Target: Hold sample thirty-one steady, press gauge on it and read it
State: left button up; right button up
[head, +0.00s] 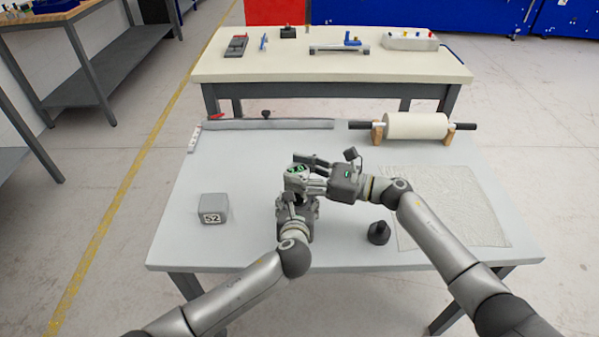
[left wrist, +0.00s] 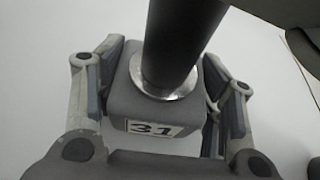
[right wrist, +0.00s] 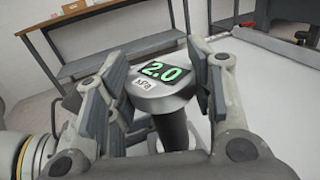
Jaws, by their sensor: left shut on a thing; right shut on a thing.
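Sample thirty-one (left wrist: 120,105) is a grey foam block with a "31" label, seen in the left wrist view on the light table. My left gripper (head: 298,192) is shut on it, one finger on each side. The gauge (right wrist: 172,92) stands upright on the sample, and its dark shaft (left wrist: 182,40) ends in a shiny round foot touching the block's top. My right gripper (head: 308,172) is shut on the gauge head. The gauge's display (right wrist: 162,71) shows green "2.0" above "kPa". In the head view the sample is mostly hidden by my grippers.
A grey block marked 52 (head: 213,209) sits to the left. A black knobbed object (head: 379,232) and a textured sheet (head: 455,206) lie right. A white roll (head: 415,126) and a long metal bar (head: 270,124) lie at the back. The front left of the table (head: 200,250) is clear.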

jog(key=shift+r, duration=1.85)
pick_arm(q)
jog(key=o, duration=1.1)
jog(key=shift+c, duration=0.2)
jog(key=v, duration=1.2)
jog(key=shift+d+f, duration=0.1)
pick_arm(e)
jog(key=shift+d, duration=0.1)
